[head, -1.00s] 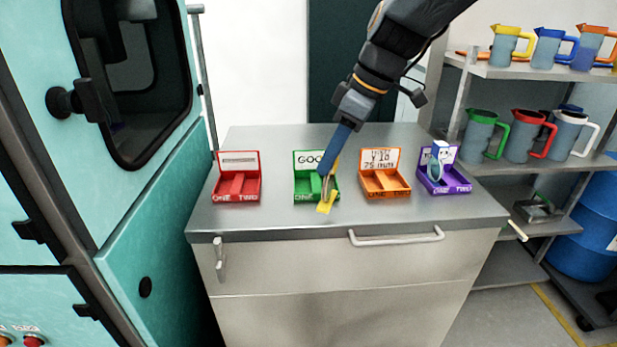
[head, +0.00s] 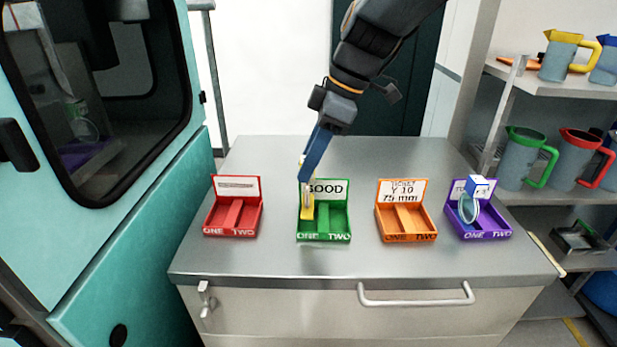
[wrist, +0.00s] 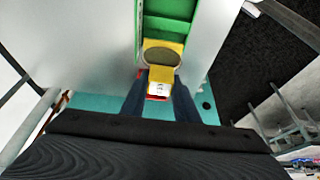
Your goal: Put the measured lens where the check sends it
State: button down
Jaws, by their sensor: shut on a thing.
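My gripper (head: 306,180) is shut on a yellow lens (head: 308,207), at the left compartment, marked ONE, of the green tray (head: 325,238) with a GOOD sign. The wrist view shows the lens's round grey disc (wrist: 161,57) and a white-labelled yellow block between my fingers (wrist: 160,88). I cannot tell whether the lens touches the tray floor. The orange tray (head: 406,237) carries a card reading TICKET, Y 10, 75 mm; its compartments look empty. The purple tray (head: 482,235) holds a blue-and-white lens (head: 468,208) on its ONE side. The red tray (head: 232,232) looks empty; its sign is too small to read.
The trays stand in a row on a grey metal bench (head: 270,265) with clear room in front and behind. A teal cabinet (head: 130,250) with a dark window is at left. A shelf (head: 540,82) with coloured jugs stands at right.

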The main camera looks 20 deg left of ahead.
aim_at(308, 185)
notch_tip(308, 185, down, 4)
jog(key=shift+r+p, duration=0.2)
jog(key=shift+p, duration=0.35)
jog(key=shift+f, duration=0.2)
jog(key=shift+f, duration=0.2)
jog(key=c, duration=1.4)
grip_release()
jog(key=shift+r, duration=0.1)
